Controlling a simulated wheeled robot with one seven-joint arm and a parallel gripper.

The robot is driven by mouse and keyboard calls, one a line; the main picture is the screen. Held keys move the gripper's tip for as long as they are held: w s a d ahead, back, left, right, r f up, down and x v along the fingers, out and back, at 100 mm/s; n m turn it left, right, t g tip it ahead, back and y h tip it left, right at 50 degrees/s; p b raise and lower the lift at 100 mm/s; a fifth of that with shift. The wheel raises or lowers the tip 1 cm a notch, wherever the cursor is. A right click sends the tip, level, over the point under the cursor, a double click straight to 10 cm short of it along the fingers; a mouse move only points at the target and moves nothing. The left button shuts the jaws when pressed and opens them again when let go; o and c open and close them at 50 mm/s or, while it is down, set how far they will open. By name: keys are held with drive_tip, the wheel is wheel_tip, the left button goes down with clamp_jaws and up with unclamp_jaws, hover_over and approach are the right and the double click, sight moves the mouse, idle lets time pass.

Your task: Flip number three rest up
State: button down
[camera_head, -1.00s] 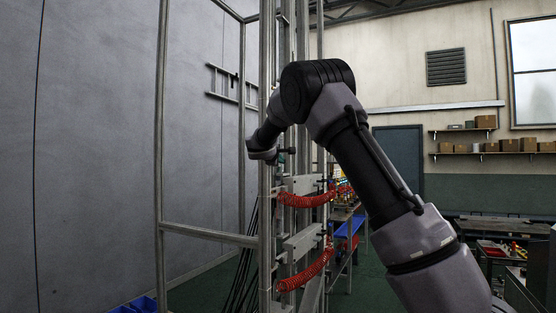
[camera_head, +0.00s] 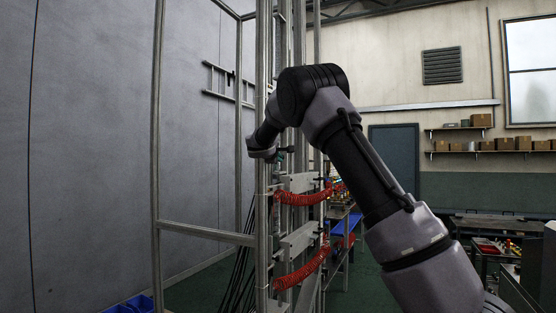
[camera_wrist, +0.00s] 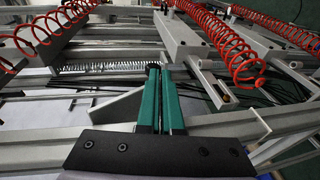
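My gripper (camera_wrist: 161,72) shows in the wrist view as two teal fingers side by side, pressed together or nearly so, with nothing visible between them. In the head view my wrist reaches in by the upright metal frame (camera_head: 262,220), and the fingers are mostly hidden. Grey plates on the frame, an upper plate (camera_head: 300,182) and a lower plate (camera_head: 300,239), lie below my wrist. I cannot read a number on any part, so I cannot tell which is rest number three. In the wrist view a grey angled bar (camera_wrist: 225,125) lies right of the fingers.
Dark cables (camera_head: 240,270) hang behind. A side rail (camera_head: 205,232) crosses at left. Blue bins (camera_head: 135,304) stand low left.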

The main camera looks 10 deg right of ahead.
drive_tip(key=w+d+r+t+h, duration=0.2)
drive_tip(key=w+d+r+t, duration=0.2)
drive_tip(key=w, duration=0.1)
drive_tip(key=shift+w+r+n, duration=0.35)
drive_tip(key=shift+n, duration=0.05)
idle(0.7)
drive_tip(key=shift+d, duration=0.1)
idle(0.5)
drive_tip(key=v, duration=1)
drive_tip(key=shift+s, duration=0.35)
drive_tip(key=shift+f, duration=0.1)
